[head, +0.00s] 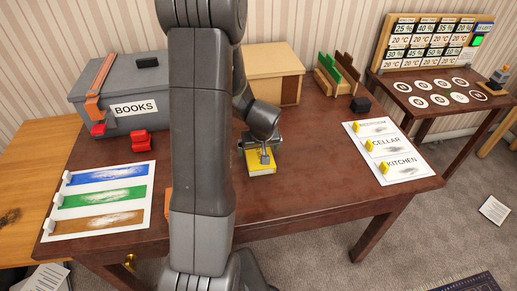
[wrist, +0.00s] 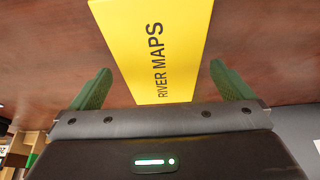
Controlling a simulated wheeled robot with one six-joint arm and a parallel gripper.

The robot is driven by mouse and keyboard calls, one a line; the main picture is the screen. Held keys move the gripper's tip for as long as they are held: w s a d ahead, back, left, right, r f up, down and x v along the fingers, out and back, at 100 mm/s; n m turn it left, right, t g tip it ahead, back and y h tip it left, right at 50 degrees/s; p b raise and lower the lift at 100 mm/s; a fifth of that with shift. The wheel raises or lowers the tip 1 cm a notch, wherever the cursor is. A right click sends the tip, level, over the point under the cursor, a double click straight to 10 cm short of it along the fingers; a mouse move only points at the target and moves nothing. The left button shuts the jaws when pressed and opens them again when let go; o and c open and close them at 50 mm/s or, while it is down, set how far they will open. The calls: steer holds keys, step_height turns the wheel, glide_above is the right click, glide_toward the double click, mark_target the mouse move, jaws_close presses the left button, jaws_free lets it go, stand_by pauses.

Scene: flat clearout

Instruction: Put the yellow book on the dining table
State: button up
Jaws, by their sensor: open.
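The yellow book (wrist: 155,45), marked "RIVER MAPS", lies on the reddish-brown table (head: 310,190). It also shows in the head view (head: 254,163), partly covered by my gripper (head: 265,153). In the wrist view my gripper (wrist: 160,84) is open, with one green finger on each side of the book's near end. Gaps show between both fingers and the book, so it is not gripped. No label tells which table is the dining table.
A grey "BOOKS" box (head: 150,95), red blocks (head: 141,141) and a colour-striped sheet (head: 100,199) are at left. A tan box (head: 270,69), a green-and-brown rack (head: 339,75) and a labelled room sheet (head: 389,150) surround the right side. A lighter wooden table (head: 30,180) stands far left.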

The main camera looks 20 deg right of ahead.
steer(key=v, duration=1.1)
steer(key=shift+s, duration=0.2)
steer(key=shift+a+r, duration=0.1)
